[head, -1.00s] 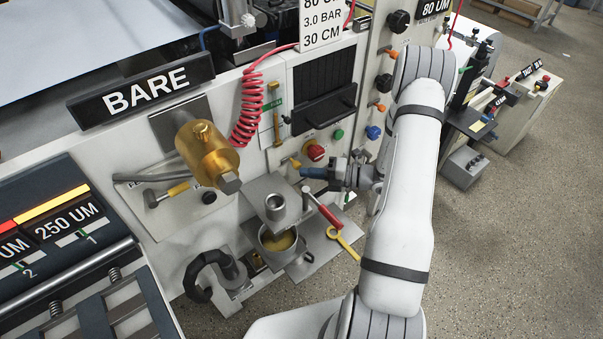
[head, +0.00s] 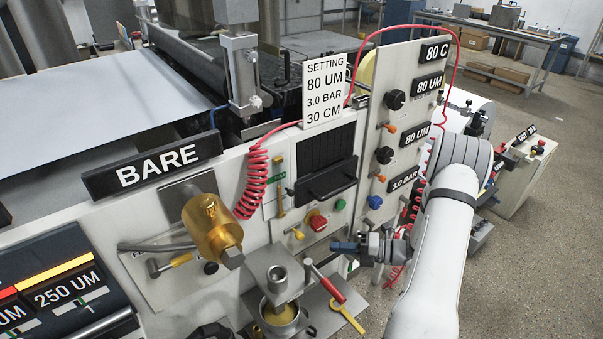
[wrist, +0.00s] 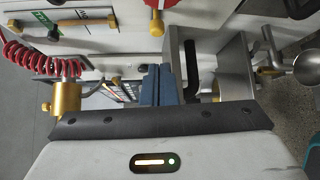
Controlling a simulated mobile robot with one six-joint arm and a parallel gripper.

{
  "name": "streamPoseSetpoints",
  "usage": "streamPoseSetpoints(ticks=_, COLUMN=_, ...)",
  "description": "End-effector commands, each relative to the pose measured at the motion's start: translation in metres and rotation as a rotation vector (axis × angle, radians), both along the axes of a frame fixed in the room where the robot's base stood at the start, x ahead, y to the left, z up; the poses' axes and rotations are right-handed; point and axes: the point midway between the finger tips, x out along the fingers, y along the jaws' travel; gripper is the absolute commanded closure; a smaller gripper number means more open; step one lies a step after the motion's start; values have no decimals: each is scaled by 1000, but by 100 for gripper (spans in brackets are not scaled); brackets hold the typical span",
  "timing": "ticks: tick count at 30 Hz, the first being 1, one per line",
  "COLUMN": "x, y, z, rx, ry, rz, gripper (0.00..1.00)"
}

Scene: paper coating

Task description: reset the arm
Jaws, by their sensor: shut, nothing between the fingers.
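My gripper (head: 335,246) is in the head view in front of the white machine panel, right of the brass cylinder and above the cup. Its blue-grey fingers are shut with nothing between them; they also show in the wrist view (wrist: 158,84). My white arm reaches in from the lower right. The red button (head: 318,222) and a small yellow knob (head: 297,235) are just up and left of the fingertips. I cannot tell how far the fingers are from the panel, but no contact shows.
A brass cylinder (head: 213,230) juts out at left. A metal cup (head: 281,317) with yellowish contents stands below, beside a red-handled tool (head: 326,284). A coiled red hose (head: 252,185) hangs on the panel. Open floor (head: 540,260) lies at right.

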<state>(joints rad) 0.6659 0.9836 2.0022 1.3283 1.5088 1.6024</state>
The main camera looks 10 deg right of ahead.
Motion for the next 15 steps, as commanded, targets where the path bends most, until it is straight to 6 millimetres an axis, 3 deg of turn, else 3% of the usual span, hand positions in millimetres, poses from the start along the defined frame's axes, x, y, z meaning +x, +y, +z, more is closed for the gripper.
streamPoseSetpoints(ticks=5, x=-1, y=8, z=11, rx=-46, ry=-44, rz=48, gripper=100)
streamPoseSetpoints(ticks=10, x=-15, y=37, z=50, rx=-229, ry=-239, rz=249, gripper=100)
streamPoseSetpoints(ticks=15, x=-42, y=70, z=92, rx=-449, ry=-519, rz=528, gripper=100)
